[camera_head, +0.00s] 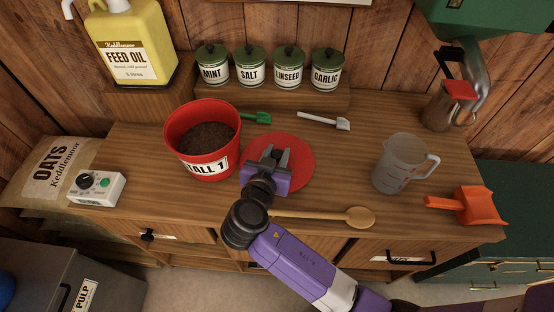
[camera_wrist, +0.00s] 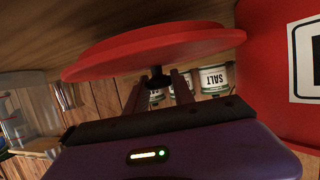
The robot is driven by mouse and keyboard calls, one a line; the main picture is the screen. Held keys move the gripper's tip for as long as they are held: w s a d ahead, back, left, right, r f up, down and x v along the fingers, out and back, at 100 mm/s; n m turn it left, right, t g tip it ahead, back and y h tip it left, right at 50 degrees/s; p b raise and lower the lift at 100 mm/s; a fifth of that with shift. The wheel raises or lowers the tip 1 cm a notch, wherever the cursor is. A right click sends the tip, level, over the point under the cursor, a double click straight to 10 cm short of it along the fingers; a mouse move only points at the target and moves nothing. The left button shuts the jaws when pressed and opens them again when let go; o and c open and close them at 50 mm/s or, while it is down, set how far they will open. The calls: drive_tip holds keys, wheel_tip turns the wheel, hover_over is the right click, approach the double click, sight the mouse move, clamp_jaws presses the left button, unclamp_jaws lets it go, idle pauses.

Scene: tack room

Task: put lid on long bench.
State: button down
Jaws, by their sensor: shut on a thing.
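The lid (camera_head: 300,163) is a flat red disc over the middle of the long wooden bench (camera_head: 335,195), just right of the red bucket (camera_head: 203,168). My gripper (camera_head: 268,157) is above the lid and shut on its small dark knob. In the wrist view, the lid (camera_wrist: 150,48) shows upside down beyond my gripper (camera_wrist: 157,80), with the knob between the fingers. The lid looks roughly level and close to the bench top; I cannot tell whether it touches. My gripper hides part of the lid in the head view.
The bucket holds dark brown stuff. A wooden spoon (camera_head: 358,217) lies in front of the lid, a green scoop (camera_head: 258,117) and a white scoop (camera_head: 338,123) behind. A clear jug (camera_head: 398,165) and orange scoop (camera_head: 478,205) are right. Several jars (camera_head: 250,67) stand on the back shelf.

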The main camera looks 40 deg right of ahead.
drive_tip(key=shift+f, duration=1.85)
drive_tip(key=shift+f, duration=0.1)
drive_tip(key=c, duration=1.1)
unclamp_jaws()
drive_tip(key=shift+r+p, duration=0.2)
drive_tip(key=shift+p, duration=0.1)
drive_tip(key=b+v, duration=0.2)
drive_tip(key=v, duration=1)
